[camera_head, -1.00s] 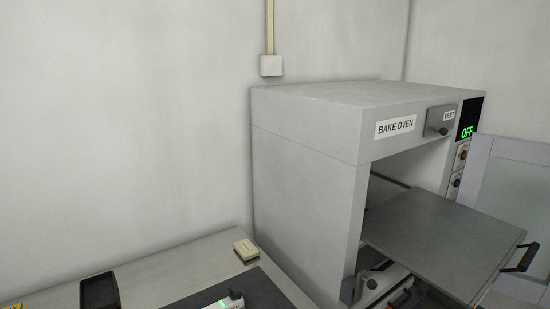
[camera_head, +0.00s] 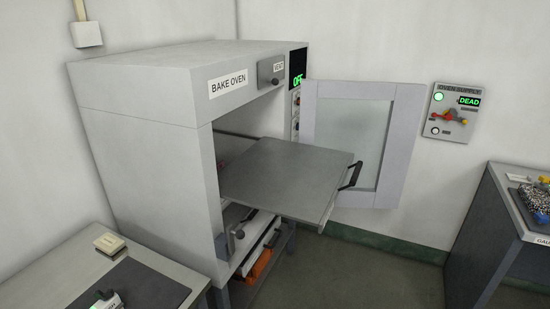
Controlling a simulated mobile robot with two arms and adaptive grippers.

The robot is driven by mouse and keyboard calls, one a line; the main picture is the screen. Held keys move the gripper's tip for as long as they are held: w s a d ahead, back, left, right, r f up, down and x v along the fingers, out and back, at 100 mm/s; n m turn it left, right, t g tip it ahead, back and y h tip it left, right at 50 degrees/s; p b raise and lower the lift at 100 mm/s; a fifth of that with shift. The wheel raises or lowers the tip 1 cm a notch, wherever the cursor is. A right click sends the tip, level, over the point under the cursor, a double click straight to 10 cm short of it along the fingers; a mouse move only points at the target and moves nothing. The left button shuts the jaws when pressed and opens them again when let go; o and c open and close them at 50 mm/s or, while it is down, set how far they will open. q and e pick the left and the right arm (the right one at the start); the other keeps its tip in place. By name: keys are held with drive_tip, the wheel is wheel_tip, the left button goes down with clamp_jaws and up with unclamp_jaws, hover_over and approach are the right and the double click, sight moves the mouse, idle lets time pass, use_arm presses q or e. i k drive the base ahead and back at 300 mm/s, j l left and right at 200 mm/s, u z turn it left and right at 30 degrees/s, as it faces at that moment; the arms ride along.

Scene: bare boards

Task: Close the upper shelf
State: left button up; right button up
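The upper shelf (camera_head: 285,178) is a flat grey slab pulled well out of the bake oven (camera_head: 160,165). A black handle (camera_head: 351,176) sits on its outer edge. The oven's door (camera_head: 351,140), with a glass pane, stands swung open behind the shelf. A lower shelf or drawer (camera_head: 262,246) shows partly beneath, with an orange item (camera_head: 260,264) near it; the upper shelf hides much of that area. Neither of my grippers is in the head view.
A bench (camera_head: 60,270) with a dark mat and small devices stands at the lower left. Another bench (camera_head: 497,225) with items stands at the right. A wall switch panel (camera_head: 452,111) reads DEAD. Open floor (camera_head: 385,275) lies between the oven and the right bench.

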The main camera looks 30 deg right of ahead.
sight(302, 183)
drive_tip(key=z, duration=1.4)
